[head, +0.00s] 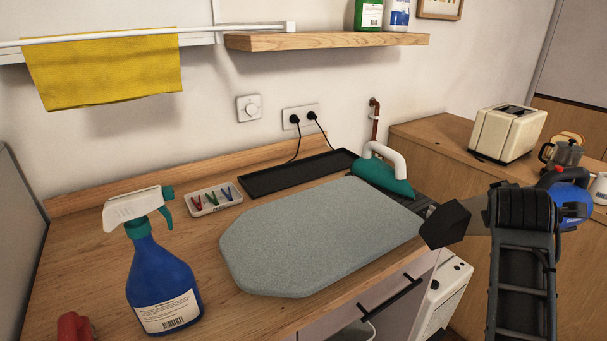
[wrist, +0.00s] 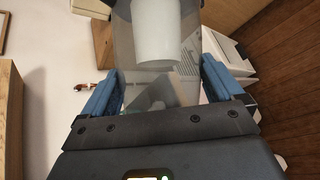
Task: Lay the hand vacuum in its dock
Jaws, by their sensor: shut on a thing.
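The hand vacuum (head: 447,223) is held up at the right, past the counter's right end in the head view. Its black wedge nozzle points left, with a greyish see-through part behind it. In the wrist view its clear bin (wrist: 155,58) with a white cylinder inside sits between the blue fingers. My gripper (head: 522,207) is shut on it; it also shows in the wrist view (wrist: 160,92). My arm hides part of the vacuum. A long, empty black tray (head: 285,178), seemingly the dock, lies along the back of the counter below the sockets, with a cord reaching it.
A grey pad (head: 310,240) covers the middle counter. A teal, white-handled iron (head: 380,178) stands right of the tray. A pegs dish (head: 213,202) and blue spray bottle (head: 160,272) stand left. A shelf (head: 325,41) hangs above. A toaster (head: 508,133) stands on the right counter.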

